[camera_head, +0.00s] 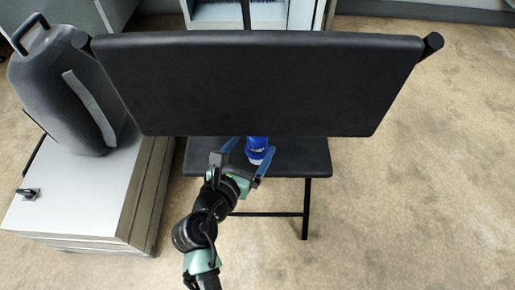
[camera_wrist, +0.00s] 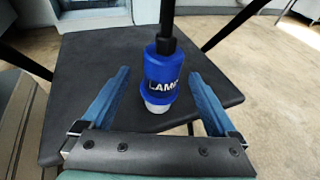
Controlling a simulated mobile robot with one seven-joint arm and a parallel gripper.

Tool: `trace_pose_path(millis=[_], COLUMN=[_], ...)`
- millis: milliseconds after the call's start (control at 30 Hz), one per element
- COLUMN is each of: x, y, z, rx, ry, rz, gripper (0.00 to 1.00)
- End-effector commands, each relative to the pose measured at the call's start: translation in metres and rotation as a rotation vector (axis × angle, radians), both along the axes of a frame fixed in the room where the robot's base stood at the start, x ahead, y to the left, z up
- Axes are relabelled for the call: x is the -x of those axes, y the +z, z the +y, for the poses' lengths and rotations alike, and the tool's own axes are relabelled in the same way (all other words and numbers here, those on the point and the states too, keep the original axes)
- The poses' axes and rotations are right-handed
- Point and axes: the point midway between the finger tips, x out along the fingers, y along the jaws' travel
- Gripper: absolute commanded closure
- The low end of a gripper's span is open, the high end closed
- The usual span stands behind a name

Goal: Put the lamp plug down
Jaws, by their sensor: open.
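The lamp plug (camera_head: 257,148) is blue with a white lower end, and it is upright at the seat of a black folding chair (camera_head: 305,158). In the wrist view the plug (camera_wrist: 162,72) shows the letters LAMP, with a black cable rising from its top. I cannot tell whether its white end touches the seat (camera_wrist: 95,75). My gripper (camera_head: 248,154) is open, with its blue fingers on either side of the plug. In the wrist view there are gaps between the plug and both fingers of my gripper (camera_wrist: 158,78).
The chair's black backrest (camera_head: 260,85) hides part of the seat and the cable's middle. A grey case (camera_head: 65,90) stands on a low white cabinet (camera_head: 85,190) at the left. The carpet (camera_head: 430,190) at the right is clear.

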Motion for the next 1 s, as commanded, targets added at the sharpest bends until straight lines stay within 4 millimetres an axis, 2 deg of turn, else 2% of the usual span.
trace_pose_path(millis=[33, 200, 500, 567, 1000], x=[-0.007, -0.026, -0.030, -0.030, -0.030], y=[-0.006, -0.010, -0.009, -0.009, -0.009], z=[-0.005, -0.014, -0.015, -0.015, -0.015], rx=[-0.001, 0.001, 0.001, 0.000, 0.000], ry=[-0.004, -0.001, 0.000, 0.000, 0.000], rz=[-0.004, -0.002, 0.001, 0.001, 0.001], gripper=[0.06, 0.06, 0.06, 0.15, 0.94])
